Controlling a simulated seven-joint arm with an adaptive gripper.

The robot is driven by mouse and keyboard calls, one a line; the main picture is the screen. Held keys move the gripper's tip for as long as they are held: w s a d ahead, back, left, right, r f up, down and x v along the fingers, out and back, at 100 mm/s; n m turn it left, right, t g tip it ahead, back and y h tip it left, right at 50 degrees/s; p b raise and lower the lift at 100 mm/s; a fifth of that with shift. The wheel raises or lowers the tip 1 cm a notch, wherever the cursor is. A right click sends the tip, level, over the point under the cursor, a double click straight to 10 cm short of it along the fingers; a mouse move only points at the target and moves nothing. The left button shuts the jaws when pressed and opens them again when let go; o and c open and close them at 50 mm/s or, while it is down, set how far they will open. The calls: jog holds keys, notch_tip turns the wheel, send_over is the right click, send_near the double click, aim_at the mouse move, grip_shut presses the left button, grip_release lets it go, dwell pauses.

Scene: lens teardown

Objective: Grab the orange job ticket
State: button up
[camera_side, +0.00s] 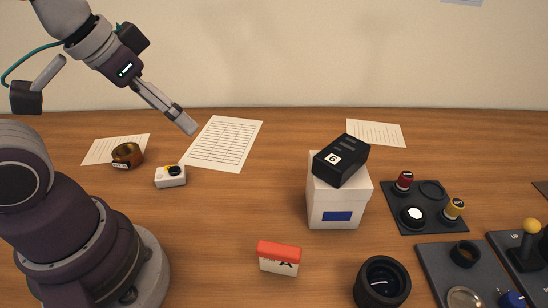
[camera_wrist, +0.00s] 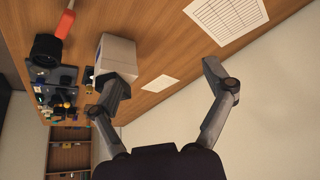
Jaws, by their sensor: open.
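The orange job ticket (camera_side: 279,250) is a small upright block in the side view, with an orange top band and a white lower part bearing a dark letter. It stands on the front middle of the wooden table, left of a black cylinder. In the wrist view an orange thing (camera_wrist: 64,24) at the upper left looks like the ticket, partly cut off. My gripper (camera_side: 186,122) is raised at the upper left of the side view, well behind and left of the ticket. In the wrist view its two fingers (camera_wrist: 164,84) are spread with nothing between them.
A white box (camera_side: 336,204) carries a tilted black box (camera_side: 341,160) marked 6, behind and right of the ticket. The black cylinder (camera_side: 382,283) stands close by. A small white device (camera_side: 170,177), a brown ring (camera_side: 127,156) and a printed sheet (camera_side: 224,143) lie left. Dark trays (camera_side: 416,192) fill the right.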

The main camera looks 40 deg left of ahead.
jog(key=c, duration=0.9)
jog(key=shift+o, duration=0.2)
jog(key=m+g+h, duration=0.3)
jog(key=m+h, duration=0.1)
jog(key=m, duration=0.8)
send_near(270, 247)
jog(key=x, duration=0.5)
jog(key=shift+w, duration=0.1)
jog(key=x, duration=0.4)
jog(key=shift+d+f, duration=0.1)
jog(key=shift+f, duration=0.1)
jog(key=shift+x, duration=2.85)
